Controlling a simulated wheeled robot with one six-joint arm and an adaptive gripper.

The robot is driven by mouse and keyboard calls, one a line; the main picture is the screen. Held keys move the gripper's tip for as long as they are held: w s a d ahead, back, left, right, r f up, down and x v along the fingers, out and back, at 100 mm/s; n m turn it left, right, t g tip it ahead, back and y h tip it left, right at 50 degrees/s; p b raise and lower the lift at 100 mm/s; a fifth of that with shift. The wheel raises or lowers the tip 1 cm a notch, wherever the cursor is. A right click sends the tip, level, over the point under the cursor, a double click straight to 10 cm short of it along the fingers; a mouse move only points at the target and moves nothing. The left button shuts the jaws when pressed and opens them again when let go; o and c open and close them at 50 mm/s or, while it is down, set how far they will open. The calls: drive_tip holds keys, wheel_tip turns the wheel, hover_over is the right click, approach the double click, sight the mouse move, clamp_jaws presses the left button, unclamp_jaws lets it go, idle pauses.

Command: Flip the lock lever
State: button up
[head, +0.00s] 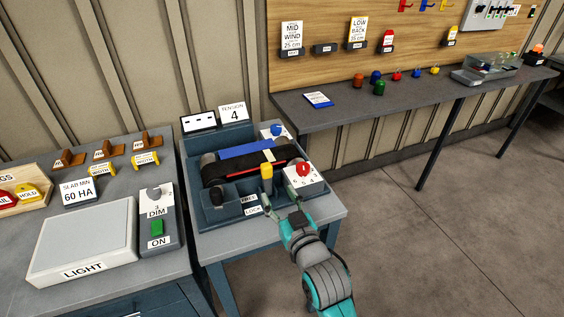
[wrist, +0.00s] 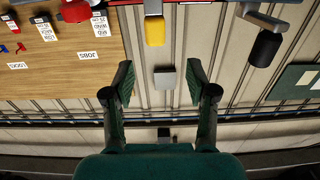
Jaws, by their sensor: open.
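The lock lever (head: 266,171) has a yellow grip and stands up at the front of the belt press, behind the small labels, one reading LOCK (head: 252,211). Its yellow end (wrist: 155,30) also shows in the wrist view, at the top, a little left of centre and beyond the fingertips. My gripper (head: 279,202) is at the front edge of the press, just in front of and right of the lever. In the wrist view my gripper (wrist: 160,82) is open with nothing held between its fingers. The base of the lever is hard to make out.
A red knob (head: 303,169) on a numbered dial sits close right of the lever. A black knob (head: 217,195) stands left, and a blue knob (head: 276,129) behind. The black belt (head: 220,171) lies behind the lever. A light box (head: 85,240) is on the left bench.

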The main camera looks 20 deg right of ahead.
sight(268, 170)
drive_tip(key=w, duration=1.1)
drive_tip(key=shift+w+d+r, duration=0.25)
drive_tip(key=shift+d+r, duration=0.1)
clamp_jaws()
